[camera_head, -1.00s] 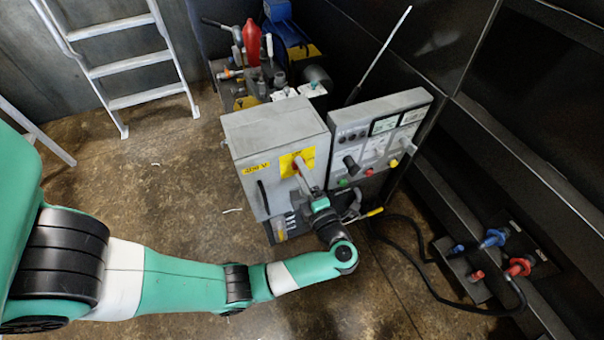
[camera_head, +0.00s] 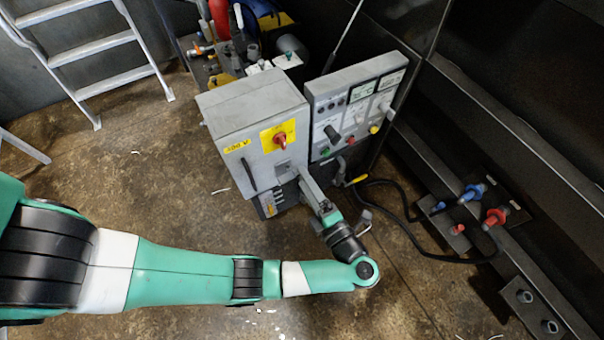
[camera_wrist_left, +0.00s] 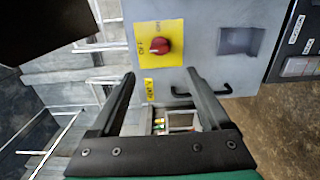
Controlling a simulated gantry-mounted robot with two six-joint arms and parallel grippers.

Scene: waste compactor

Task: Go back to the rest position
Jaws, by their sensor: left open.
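My left gripper (camera_wrist_left: 160,95) is open and empty in the left wrist view, its two dark fingers apart in front of the grey electrical cabinet. In the head view the left arm comes in from the left and the left gripper (camera_head: 308,183) is just in front of the cabinet (camera_head: 252,110); its fingertips are hard to make out there. The cabinet's red rotary switch on a yellow plate (camera_head: 279,140) is uncovered; it also shows in the left wrist view (camera_wrist_left: 160,46), beyond the fingers. My right gripper is not in view.
A grey control panel (camera_head: 355,105) with buttons and a lever stands right of the cabinet. Blue (camera_head: 472,193) and red (camera_head: 494,218) hose couplings and a black hose lie at the right. A ladder (camera_head: 95,50) stands at the back left. The brown floor between is mostly clear.

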